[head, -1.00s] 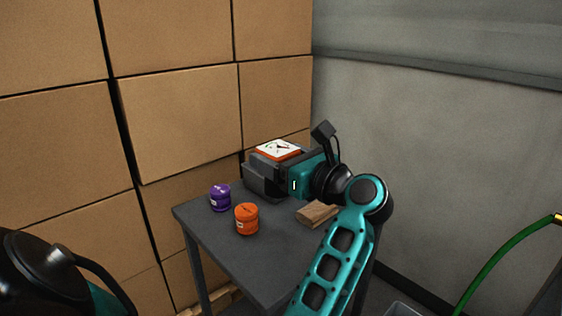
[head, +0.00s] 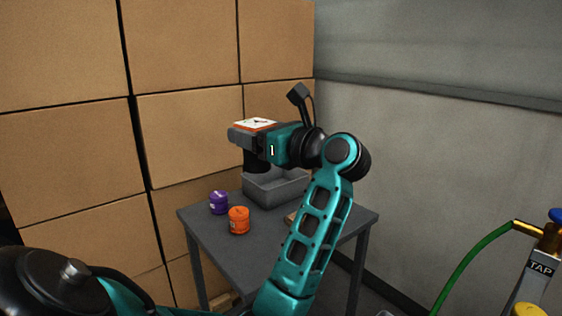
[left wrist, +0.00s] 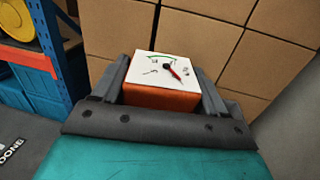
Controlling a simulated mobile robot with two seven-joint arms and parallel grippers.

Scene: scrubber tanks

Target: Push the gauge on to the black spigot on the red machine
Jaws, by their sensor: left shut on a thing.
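The gauge (head: 256,124) has a white square face with a green arc and a red needle, on an orange body. My left gripper (head: 246,136) is shut on it and holds it raised above the table, face up. In the left wrist view the gauge (left wrist: 165,92) sits between the two grey fingers. A black part (head: 257,164) shows below the gripper, over the grey bin. The red machine and its black spigot are not in view. My right gripper is not in view.
A dark table (head: 262,245) holds an open grey bin (head: 285,190), a purple jar (head: 219,202) and an orange jar (head: 239,220). Stacked cardboard boxes (head: 190,130) stand behind. A green hose (head: 465,265) and a TAP sign (head: 540,268) are at the right.

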